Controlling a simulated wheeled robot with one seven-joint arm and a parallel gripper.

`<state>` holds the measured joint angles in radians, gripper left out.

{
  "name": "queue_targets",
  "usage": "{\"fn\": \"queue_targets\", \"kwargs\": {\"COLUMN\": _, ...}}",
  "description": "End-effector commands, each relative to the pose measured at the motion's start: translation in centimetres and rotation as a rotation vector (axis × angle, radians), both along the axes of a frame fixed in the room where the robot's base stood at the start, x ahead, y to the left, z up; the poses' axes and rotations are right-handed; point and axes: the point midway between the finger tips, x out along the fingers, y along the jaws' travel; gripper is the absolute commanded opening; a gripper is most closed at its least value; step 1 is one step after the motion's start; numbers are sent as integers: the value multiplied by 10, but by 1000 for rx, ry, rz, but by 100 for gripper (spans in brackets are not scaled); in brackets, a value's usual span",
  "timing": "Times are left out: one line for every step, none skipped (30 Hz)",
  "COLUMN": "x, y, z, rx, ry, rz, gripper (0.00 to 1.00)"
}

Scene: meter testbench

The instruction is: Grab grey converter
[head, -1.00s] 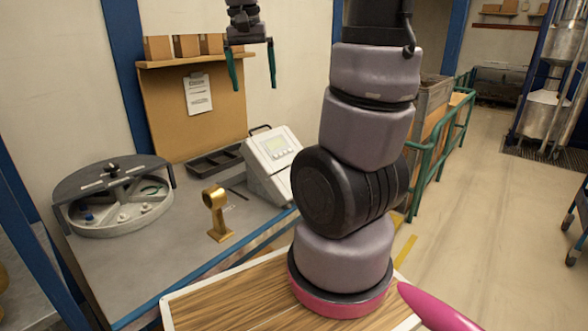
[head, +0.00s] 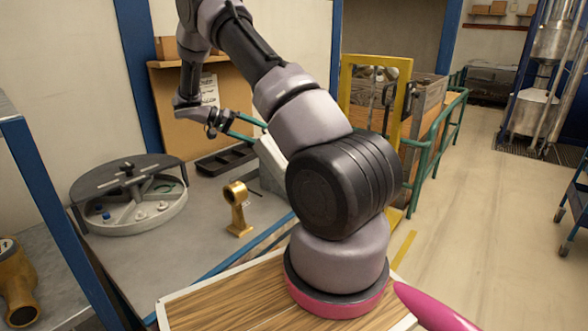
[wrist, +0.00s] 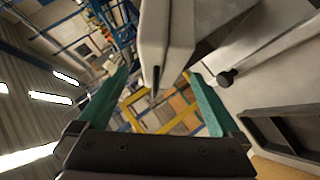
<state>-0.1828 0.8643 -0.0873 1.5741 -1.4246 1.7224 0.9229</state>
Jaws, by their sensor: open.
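A grey-white slanted device (head: 272,168) stands on the bench, largely hidden behind my arm in the head view. I cannot tell for sure whether it is the grey converter. My gripper (head: 260,133) is open, with teal fingers pointing right at the device's top left. In the wrist view a pale grey body (wrist: 165,45) stands close, partly in the gap between the open fingers of my gripper (wrist: 158,100). Nothing is visibly gripped, and contact cannot be told. The device's screen side is hidden.
A round compartmented tray (head: 80,220) with small parts sits at the bench's left. A gold ring-topped stand (head: 238,212) is in front of the device. A black tray (head: 226,161) lies behind; it also shows in the wrist view (wrist: 290,130). Bare bench lies around the stand.

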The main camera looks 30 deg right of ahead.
Motion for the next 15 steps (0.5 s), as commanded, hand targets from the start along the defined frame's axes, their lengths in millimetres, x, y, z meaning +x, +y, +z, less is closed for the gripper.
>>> {"fn": "queue_targets", "kwargs": {"x": -4, "y": -9, "z": -4, "rx": 0, "ry": 3, "rz": -4, "gripper": 100}}
{"fn": "queue_targets", "kwargs": {"x": -5, "y": -13, "z": -7, "rx": 1, "ry": 3, "rz": -5, "gripper": 100}}
{"fn": "queue_targets", "kwargs": {"x": -7, "y": -19, "z": -10, "rx": 2, "ry": 4, "rz": -3, "gripper": 100}}
{"fn": "queue_targets", "kwargs": {"x": -8, "y": -23, "z": -12, "rx": 1, "ry": 4, "rz": -2, "gripper": 100}}
{"fn": "queue_targets", "kwargs": {"x": -9, "y": -26, "z": -14, "rx": 2, "ry": 4, "rz": -3, "gripper": 100}}
{"fn": "queue_targets", "kwargs": {"x": -11, "y": -30, "z": -16, "rx": 2, "ry": 4, "rz": -3, "gripper": 100}}
{"fn": "queue_targets", "kwargs": {"x": -12, "y": -33, "z": -17, "rx": 2, "ry": 4, "rz": -3, "gripper": 100}}
{"fn": "queue_targets", "kwargs": {"x": -12, "y": -34, "z": -19, "rx": 3, "ry": 4, "rz": -2, "gripper": 100}}
{"fn": "queue_targets", "kwargs": {"x": -13, "y": -36, "z": -20, "rx": 3, "ry": 3, "rz": -1, "gripper": 100}}
{"fn": "queue_targets", "kwargs": {"x": -13, "y": -38, "z": -20, "rx": 3, "ry": 3, "rz": -1, "gripper": 100}}
{"fn": "queue_targets", "kwargs": {"x": -13, "y": -39, "z": -21, "rx": 3, "ry": 3, "rz": -1, "gripper": 100}}
{"fn": "queue_targets", "kwargs": {"x": -14, "y": -43, "z": -23, "rx": 3, "ry": 3, "rz": -2, "gripper": 100}}
{"fn": "queue_targets", "kwargs": {"x": -15, "y": -46, "z": -25, "rx": 3, "ry": 4, "rz": -2, "gripper": 100}}
{"fn": "queue_targets", "kwargs": {"x": -16, "y": -49, "z": -28, "rx": 3, "ry": 4, "rz": -3, "gripper": 100}}
{"fn": "queue_targets", "kwargs": {"x": -17, "y": -55, "z": -31, "rx": 4, "ry": 5, "rz": -5, "gripper": 100}}
